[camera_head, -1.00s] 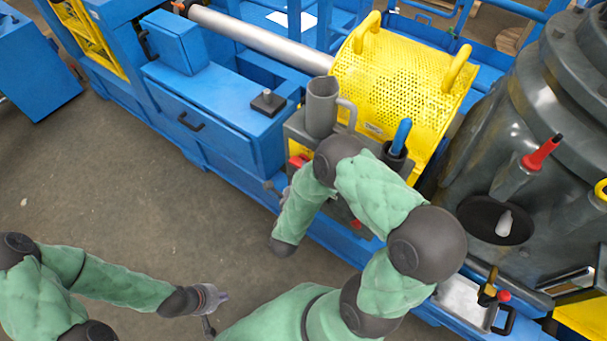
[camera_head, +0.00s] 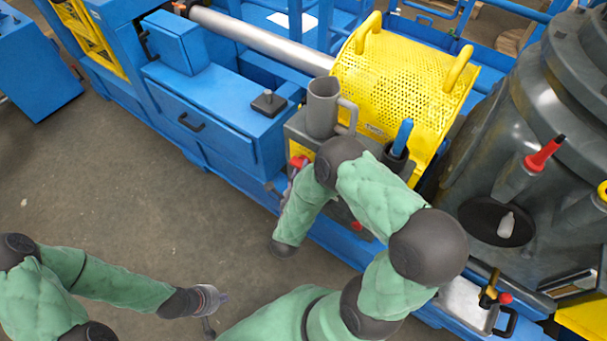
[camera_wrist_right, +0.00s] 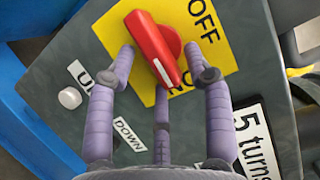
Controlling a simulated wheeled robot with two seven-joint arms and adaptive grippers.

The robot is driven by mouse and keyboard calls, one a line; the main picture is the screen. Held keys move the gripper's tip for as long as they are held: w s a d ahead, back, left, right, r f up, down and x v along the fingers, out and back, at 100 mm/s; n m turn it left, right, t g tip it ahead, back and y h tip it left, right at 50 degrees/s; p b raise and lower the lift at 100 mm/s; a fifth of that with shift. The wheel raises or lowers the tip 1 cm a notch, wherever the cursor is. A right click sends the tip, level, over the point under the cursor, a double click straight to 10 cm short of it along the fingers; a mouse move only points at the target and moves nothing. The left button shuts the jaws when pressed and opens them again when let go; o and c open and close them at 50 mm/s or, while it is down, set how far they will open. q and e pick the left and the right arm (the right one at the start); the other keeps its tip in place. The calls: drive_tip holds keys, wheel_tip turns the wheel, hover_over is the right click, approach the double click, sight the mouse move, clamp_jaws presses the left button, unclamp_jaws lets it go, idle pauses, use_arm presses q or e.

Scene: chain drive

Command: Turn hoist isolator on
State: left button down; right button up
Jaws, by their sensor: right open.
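The hoist isolator is a red rotary handle (camera_wrist_right: 150,45) on a yellow plate (camera_wrist_right: 110,38) in the right wrist view. OFF is printed at the plate's upper right; lettering below the handle is mostly hidden. The handle slants from upper left to lower right, with a white mark near its lower end. My right gripper (camera_wrist_right: 161,55) is open, its fingers spread on either side of the handle; contact cannot be told. In the head view the red handle (camera_head: 298,161) shows beside my right arm. My left gripper (camera_head: 217,312) is open and empty over the floor.
The grey panel (camera_wrist_right: 60,45) also carries a white button (camera_wrist_right: 70,97), a tag reading DOWN (camera_wrist_right: 129,134) and a "5 turns" label (camera_wrist_right: 254,140). A grey mug-like holder (camera_head: 322,108) and a blue-handled tool (camera_head: 402,137) stand above it. A yellow guard (camera_head: 400,80) is behind.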

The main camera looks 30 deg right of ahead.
drive_tip(key=v, duration=1.2)
idle(0.6)
